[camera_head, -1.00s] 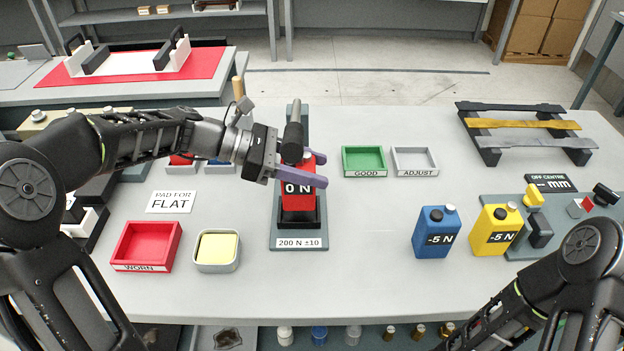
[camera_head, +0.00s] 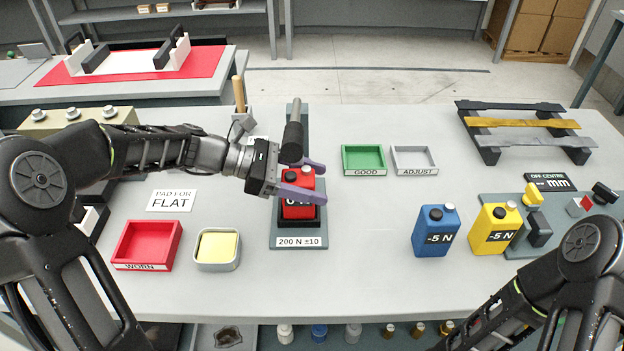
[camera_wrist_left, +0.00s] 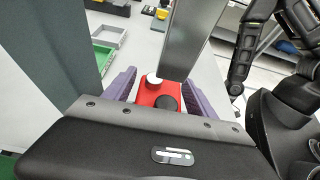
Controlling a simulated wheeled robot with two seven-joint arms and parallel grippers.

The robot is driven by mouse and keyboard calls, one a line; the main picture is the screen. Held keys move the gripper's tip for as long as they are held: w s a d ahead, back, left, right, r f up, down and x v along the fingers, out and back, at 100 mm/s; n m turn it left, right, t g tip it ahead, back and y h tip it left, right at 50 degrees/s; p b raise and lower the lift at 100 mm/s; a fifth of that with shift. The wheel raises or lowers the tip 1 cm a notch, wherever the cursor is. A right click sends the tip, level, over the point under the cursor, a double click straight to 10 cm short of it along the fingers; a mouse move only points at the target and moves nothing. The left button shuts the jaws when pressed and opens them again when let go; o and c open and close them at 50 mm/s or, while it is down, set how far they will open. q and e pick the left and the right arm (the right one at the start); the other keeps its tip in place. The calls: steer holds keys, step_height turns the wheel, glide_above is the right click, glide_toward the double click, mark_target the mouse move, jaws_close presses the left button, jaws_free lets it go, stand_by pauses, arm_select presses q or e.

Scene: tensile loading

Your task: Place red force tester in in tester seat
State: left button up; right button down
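The red force tester (camera_head: 298,208) stands upright in the black tester seat (camera_head: 315,224) on the grey plate marked "200 N ±10" (camera_head: 280,236). Its display is partly hidden behind a finger. My left gripper (camera_head: 308,180) is at the tester, with a purple finger on its far side and one on its near side. In the left wrist view the tester's red top (camera_wrist_left: 160,93), with a white and a black knob, lies between the spread fingers (camera_wrist_left: 160,96), with small gaps beside it. My right gripper is out of view; only its arm shows.
A dark cylinder (camera_head: 292,142) and an upright post stand just behind the tester. Blue (camera_head: 436,231) and yellow (camera_head: 495,229) testers stand to the right. Green GOOD (camera_head: 364,173) and grey ADJUST (camera_head: 414,173) trays lie behind, and a red WORN tray (camera_head: 142,266) lies left.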

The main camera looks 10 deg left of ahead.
mark_target(286, 173)
arm_select(q)
steer(key=shift+r, duration=0.15)
steer(key=v, duration=0.8)
steer(key=shift+a+b, duration=0.1)
steer(key=shift+b, duration=0.2)
steer(key=shift+p+v, duration=1.2)
steer(key=shift+v, duration=0.75)
